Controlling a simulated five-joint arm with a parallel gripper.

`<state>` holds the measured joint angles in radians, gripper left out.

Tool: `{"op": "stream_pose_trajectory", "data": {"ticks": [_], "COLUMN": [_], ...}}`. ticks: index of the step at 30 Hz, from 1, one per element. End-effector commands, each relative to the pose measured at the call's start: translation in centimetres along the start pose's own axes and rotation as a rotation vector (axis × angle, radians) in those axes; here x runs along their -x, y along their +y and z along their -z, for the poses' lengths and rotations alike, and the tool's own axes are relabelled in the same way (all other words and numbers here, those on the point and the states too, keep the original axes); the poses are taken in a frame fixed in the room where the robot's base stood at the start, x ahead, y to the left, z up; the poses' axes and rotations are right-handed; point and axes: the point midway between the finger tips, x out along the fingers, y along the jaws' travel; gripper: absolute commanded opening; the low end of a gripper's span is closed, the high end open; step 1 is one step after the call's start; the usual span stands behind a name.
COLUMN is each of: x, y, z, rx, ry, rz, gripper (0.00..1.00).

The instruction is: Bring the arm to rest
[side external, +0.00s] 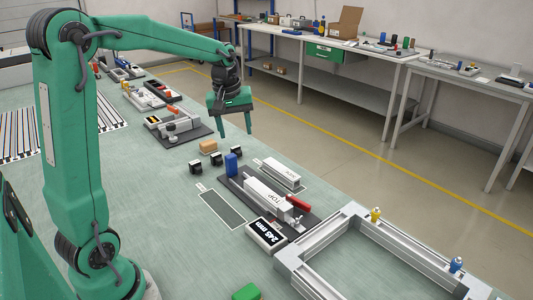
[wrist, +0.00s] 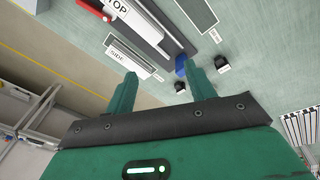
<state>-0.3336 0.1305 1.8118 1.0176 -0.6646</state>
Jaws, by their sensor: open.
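My gripper (side external: 236,134) hangs from my green arm above the bench, with its two fingers apart and pointing down. Nothing is between the fingers. In the side view it is above and behind the blue block (side external: 231,163) and the tan block (side external: 208,146), clear of both. In the wrist view the open fingers of my gripper (wrist: 160,72) point toward the bench, and the blue block (wrist: 181,64) shows near the right fingertip, below it.
A dark fixture with a white bar marked TOP (side external: 268,196) and a bar marked SIDE (side external: 283,174) lie on the bench (side external: 150,235). A display (side external: 266,236) and aluminium frame (side external: 345,222) are in front. Several small black blocks (side external: 215,159) stand nearby. The front left bench is mostly bare.

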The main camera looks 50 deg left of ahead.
Motion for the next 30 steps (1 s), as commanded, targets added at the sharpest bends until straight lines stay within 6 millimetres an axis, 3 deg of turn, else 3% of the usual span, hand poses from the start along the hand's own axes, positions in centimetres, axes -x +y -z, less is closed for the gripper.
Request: {"op": "stream_pose_trajectory", "data": {"ticks": [6, 15, 30], "x": [3.0, 5.6, 6.7], "y": [-0.3, -1.8, -6.0], "z": [-4.5, -10.4, -19.1], "rx": [-0.183, -0.430, -0.832], "ry": [0.043, 0.103, 0.217], "rz": [-0.046, -0.102, -0.186], "gripper": [0.55, 0.55, 0.55]}}
